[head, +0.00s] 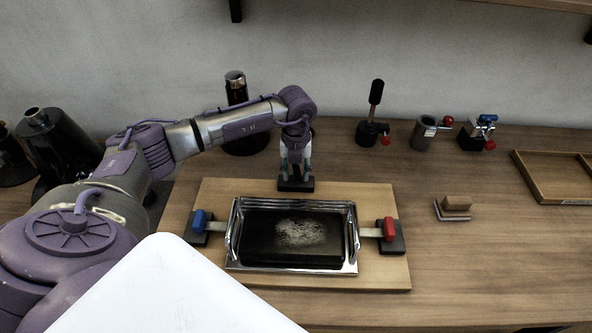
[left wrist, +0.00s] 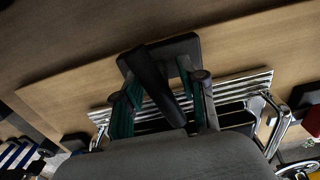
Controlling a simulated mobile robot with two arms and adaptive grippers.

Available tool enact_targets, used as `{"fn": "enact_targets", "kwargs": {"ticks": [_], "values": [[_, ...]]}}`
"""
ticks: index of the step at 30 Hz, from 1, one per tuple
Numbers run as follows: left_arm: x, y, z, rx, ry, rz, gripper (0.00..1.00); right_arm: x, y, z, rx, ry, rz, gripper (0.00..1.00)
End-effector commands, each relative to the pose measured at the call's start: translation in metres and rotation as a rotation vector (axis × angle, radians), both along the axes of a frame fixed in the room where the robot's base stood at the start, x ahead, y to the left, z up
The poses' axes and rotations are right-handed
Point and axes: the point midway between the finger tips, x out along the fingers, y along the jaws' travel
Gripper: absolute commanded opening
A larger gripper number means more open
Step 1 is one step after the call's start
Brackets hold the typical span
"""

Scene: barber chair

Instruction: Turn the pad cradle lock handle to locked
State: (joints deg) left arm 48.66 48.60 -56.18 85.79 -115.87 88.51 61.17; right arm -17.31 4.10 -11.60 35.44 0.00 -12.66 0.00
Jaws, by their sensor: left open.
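The pad cradle, a chrome frame (head: 348,205) with a dark pad (head: 290,238) in it, sits on a light wooden board (head: 230,190). Behind it stands a black lever on a black base (head: 296,185), apparently the lock handle; my gripper mostly hides it in the head view. In the left wrist view the black handle (left wrist: 155,85) stands tilted from its base plate (left wrist: 182,47). My left gripper (head: 296,172) points down over it, open, with its teal-sided fingers (left wrist: 158,95) on either side of the handle. Whether they touch it I cannot tell. My right gripper is not in view.
A blue handle (head: 199,221) and a red handle (head: 389,229) flank the cradle. A wooden tray (head: 560,195) lies right. The front right table is clear.

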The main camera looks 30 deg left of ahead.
Motion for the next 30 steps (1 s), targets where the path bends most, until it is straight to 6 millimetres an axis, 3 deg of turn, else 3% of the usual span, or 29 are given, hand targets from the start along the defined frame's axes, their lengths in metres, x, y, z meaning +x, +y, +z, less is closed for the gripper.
{"fn": "enact_targets", "kwargs": {"ticks": [1, 8, 14, 20, 29, 30], "values": [[0.000, 0.000, 0.000, 0.000, 0.000, 0.000, 0.38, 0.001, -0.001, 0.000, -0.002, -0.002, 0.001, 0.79], [0.000, 0.000, 0.001, 0.000, 0.000, 0.000, 0.00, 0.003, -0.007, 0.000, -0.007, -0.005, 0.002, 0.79], [0.000, 0.000, -0.001, 0.001, -0.001, -0.013, 0.00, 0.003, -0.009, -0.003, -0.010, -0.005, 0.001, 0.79], [0.001, 0.000, -0.003, 0.000, -0.002, -0.165, 0.00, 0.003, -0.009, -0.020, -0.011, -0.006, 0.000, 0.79], [0.000, 0.000, 0.001, 0.000, -0.001, -0.202, 0.00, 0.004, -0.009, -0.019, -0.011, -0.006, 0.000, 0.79], [0.000, 0.000, 0.001, 0.000, -0.001, -0.202, 0.18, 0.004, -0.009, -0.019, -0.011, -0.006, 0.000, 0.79]]}}
